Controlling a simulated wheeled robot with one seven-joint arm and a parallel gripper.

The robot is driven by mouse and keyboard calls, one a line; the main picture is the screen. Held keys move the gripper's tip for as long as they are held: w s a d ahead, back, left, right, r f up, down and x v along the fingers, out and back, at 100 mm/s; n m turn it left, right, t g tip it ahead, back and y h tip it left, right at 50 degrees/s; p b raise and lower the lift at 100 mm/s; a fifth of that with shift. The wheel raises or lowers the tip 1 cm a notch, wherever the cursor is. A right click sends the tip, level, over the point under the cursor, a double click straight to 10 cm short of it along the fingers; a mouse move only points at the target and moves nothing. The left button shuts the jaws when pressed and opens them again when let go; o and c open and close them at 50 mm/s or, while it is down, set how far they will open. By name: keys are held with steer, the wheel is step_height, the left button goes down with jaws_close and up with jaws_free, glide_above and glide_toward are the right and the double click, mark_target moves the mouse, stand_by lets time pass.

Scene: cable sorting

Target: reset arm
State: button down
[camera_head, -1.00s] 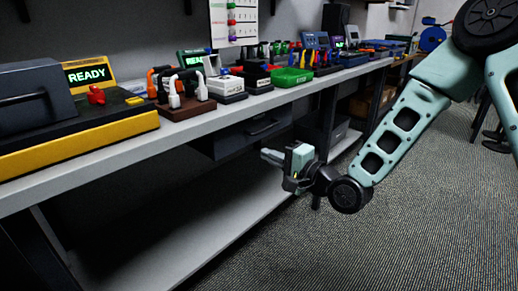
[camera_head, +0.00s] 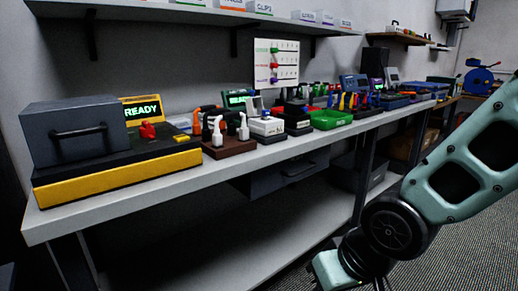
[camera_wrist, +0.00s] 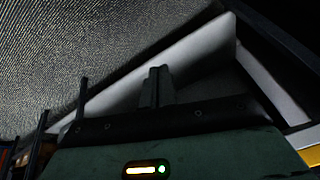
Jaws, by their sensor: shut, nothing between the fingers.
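My gripper (camera_wrist: 158,86) shows in the wrist view with its two fingers together and nothing between them. Behind the fingers are a pale board-like surface and the carpet. In the head view my arm comes in from the right and bends down to the bottom edge, in front of the workbench (camera_head: 140,210) and below its top. My gripper touches nothing that I can see.
A wall shelf (camera_head: 190,13) runs above. Grey carpet (camera_head: 470,250) lies open at the right.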

steer(key=s+d+r+n+g+h, duration=0.1)
steer(key=s+r+n+g, duration=0.1)
steer(key=s, duration=0.4)
steer(key=s+d+r+n+g+h, duration=0.1)
steer(key=s+d+n, duration=0.1)
steer(key=s, duration=0.3)
step_height(320, 180, up, 27)
steer(key=p, duration=2.6)
steer(key=shift+s+h, duration=0.3)
steer(key=shift+f, duration=0.1)
